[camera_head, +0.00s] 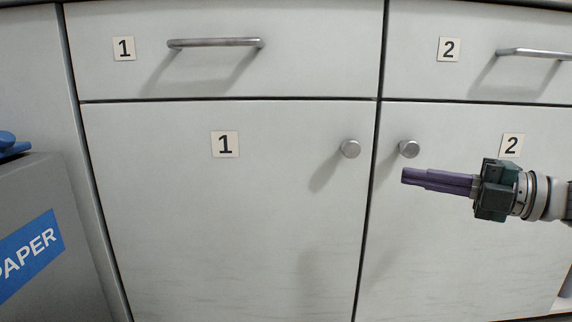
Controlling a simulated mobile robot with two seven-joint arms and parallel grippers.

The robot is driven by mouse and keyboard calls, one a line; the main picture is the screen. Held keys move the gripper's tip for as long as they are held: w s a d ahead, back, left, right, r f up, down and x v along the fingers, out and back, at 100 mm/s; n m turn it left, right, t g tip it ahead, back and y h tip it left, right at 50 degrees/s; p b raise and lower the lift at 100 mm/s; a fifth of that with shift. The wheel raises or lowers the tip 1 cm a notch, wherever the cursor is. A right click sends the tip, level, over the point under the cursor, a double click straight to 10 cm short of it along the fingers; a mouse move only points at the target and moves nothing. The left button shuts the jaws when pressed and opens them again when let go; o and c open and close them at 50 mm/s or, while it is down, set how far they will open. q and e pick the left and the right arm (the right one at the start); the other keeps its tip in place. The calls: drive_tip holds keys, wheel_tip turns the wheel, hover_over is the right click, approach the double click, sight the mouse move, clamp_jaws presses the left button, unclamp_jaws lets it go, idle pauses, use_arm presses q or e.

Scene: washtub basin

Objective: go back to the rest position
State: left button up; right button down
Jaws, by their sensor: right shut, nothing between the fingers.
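My right gripper (405,176) comes in from the right edge in the head view. Its purple fingers are shut with nothing between them. They point left, in front of the cabinet door labelled 2 (455,260), a little below its round knob (409,149) in the picture. Whether the fingers touch the door cannot be told. My left gripper is not in view.
Door 1 (230,240) with its knob (350,149) is closed. Drawer 1 (310,75) and drawer 2 (470,85) above are closed, with bar handles. A grey bin labelled PAPER (50,190) stands at the left. The space before door 1 looks clear.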

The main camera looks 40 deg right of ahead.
drive_tip(key=shift+d+b, duration=2.8)
drive_tip(key=shift+d, duration=0.95)
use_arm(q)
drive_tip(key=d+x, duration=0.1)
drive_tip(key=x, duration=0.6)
use_arm(e)
drive_tip(key=w+a+f+m+g+h, duration=0.1)
drive_tip(key=w+a+f+m+h, duration=0.25)
drive_tip(key=a+f+m, duration=0.4)
drive_tip(key=w+a+f+m+g+h, duration=0.15)
drive_tip(key=a+f+m+h, duration=0.25)
drive_tip(key=a+f, duration=0.5)
drive_tip(key=s+a+f+m+g, duration=0.1)
drive_tip(key=s+a+m+g, duration=0.4)
drive_tip(key=s+a, duration=0.4)
drive_tip(key=s+a+f+m+g, duration=0.2)
drive_tip(key=s+a+m+g, duration=0.2)
drive_tip(key=s+a, duration=0.5)
use_arm(q)
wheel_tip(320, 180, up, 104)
drive_tip(key=p, duration=10.3)
drive_tip(key=shift+p, duration=0.35)
use_arm(e)
drive_tip(key=s+d+r, duration=0.1)
drive_tip(key=r, duration=5.1)
drive_tip(key=s+d+r, duration=0.1)
drive_tip(key=s+r, duration=0.1)
drive_tip(key=r, duration=5)
drive_tip(key=shift+s+g, duration=0.2)
drive_tip(key=shift+g, duration=0.25)
